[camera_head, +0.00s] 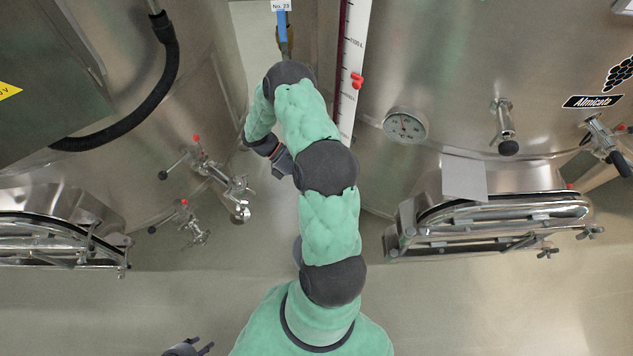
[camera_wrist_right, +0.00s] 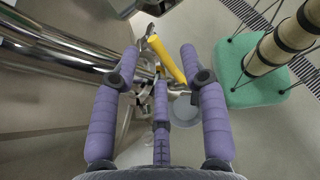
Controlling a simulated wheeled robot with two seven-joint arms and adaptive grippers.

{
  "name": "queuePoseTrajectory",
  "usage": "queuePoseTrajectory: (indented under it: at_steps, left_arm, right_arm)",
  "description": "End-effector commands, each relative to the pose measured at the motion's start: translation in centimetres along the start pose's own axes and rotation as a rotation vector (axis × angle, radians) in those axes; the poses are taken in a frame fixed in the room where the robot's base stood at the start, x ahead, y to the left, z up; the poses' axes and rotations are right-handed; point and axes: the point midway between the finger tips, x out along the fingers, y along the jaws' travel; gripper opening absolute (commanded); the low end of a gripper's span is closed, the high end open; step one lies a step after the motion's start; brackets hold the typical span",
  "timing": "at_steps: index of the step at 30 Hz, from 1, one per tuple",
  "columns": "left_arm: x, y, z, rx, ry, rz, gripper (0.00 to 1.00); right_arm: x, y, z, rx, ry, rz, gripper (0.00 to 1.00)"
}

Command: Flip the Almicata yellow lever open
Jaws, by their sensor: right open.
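The yellow lever (camera_wrist_right: 166,58) shows in the right wrist view. It is a bright yellow handle on metal fittings, slanting between the spread fingertips of my right gripper (camera_wrist_right: 160,66). The gripper's purple fingers are open, and no finger is clearly closed on the lever; whether one touches it I cannot tell. In the head view the lever does not show and my right arm's green links cover the middle. The Almicata label (camera_head: 592,101) is on the right steel vat (camera_head: 450,60). My left gripper (camera_head: 196,347) is barely in view at the bottom edge, its opening unclear.
Steel pipes (camera_wrist_right: 60,50) run at the left of the wrist view, close to the left finger. In the head view a round gauge (camera_head: 405,125) and a hatch (camera_head: 490,220) are on the right vat. Valves with red knobs (camera_head: 225,180) project from the left vat. Open floor lies below.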

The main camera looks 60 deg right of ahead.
Motion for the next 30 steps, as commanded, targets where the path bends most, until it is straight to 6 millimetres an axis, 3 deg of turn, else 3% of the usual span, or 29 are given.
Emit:
queuePoseTrajectory:
  at_steps: [12, 25, 26, 30]
  left_arm:
    - [0.0, 0.0, 0.0, 0.000, 0.000, 0.000, 0.40]
    - [0.0, 0.0, 0.0, 0.000, 0.000, 0.000, 0.40]
    - [0.0, 0.0, 0.0, 0.000, 0.000, 0.000, 0.40]
    - [0.1, 0.0, 0.0, 0.000, 0.000, 0.000, 0.40]
  right_arm:
    - [-5.5, -0.2, -0.1, -0.003, -0.002, -0.002, 0.44]
    - [-6.6, -0.2, -0.1, -0.003, -0.002, -0.004, 0.44]
    - [-6.5, -0.2, -0.1, -0.003, -0.002, -0.004, 0.41]
    - [-6.4, -0.1, -0.3, -0.009, 0.006, 0.001, 0.02]
